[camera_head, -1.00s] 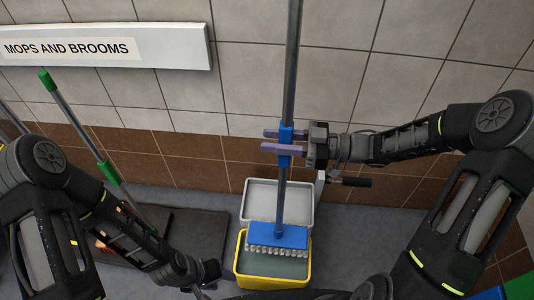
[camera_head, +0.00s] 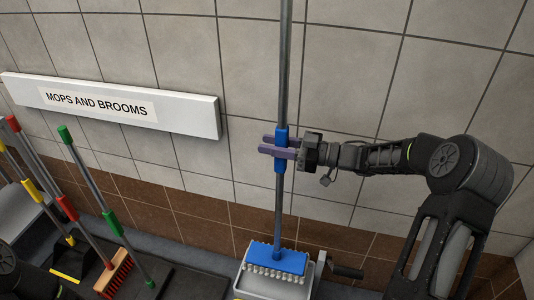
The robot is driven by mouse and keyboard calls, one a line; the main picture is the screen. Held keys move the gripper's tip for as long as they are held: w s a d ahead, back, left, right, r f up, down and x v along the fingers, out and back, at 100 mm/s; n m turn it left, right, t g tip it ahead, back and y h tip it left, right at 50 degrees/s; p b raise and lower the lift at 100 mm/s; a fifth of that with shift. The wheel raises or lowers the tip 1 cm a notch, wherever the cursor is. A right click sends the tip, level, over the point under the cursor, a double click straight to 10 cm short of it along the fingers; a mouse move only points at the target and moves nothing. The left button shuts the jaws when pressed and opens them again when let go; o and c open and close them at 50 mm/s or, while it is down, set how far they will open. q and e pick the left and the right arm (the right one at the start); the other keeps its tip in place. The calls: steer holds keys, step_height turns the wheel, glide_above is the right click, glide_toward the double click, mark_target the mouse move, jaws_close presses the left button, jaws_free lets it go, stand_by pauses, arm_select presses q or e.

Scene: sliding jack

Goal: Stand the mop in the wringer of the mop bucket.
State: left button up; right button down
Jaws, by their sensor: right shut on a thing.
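The mop has a grey pole, a blue grip sleeve (camera_head: 281,160) and a flat blue head (camera_head: 276,262) with pale strands under it. It hangs nearly upright. My right gripper (camera_head: 279,146) is shut on the pole at the blue sleeve, reaching in from the right. The light grey wringer (camera_head: 312,256) shows around and behind the mop head at the bottom edge. The head overlaps it in the picture; I cannot tell whether it touches. My left gripper is out of view; only a bit of my left arm shows at lower left.
A dark crank handle (camera_head: 346,271) sticks out right of the wringer. At left stand a red-headed broom (camera_head: 114,277), a green-capped pole (camera_head: 85,170) and a yellow-edged dustpan (camera_head: 70,262). A white "MOPS AND BROOMS" rail (camera_head: 185,115) is on the tiled wall (camera_head: 370,70).

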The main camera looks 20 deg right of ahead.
stand_by(0.3)
step_height(320, 180, down, 14)
steer(key=b, duration=0.9)
steer(key=shift+r+b, duration=0.15)
steer(key=shift+b, duration=0.25)
steer(key=shift+f+b, duration=0.4)
steer(key=shift+f, duration=0.15)
stand_by(0.7)
steer(key=c, duration=1)
jaws_free()
steer(key=shift+s+f, duration=0.1)
steer(key=b+v, duration=0.1)
steer(key=v, duration=0.6)
steer(key=shift+s+d, duration=0.2)
steer(key=shift+d, duration=0.05)
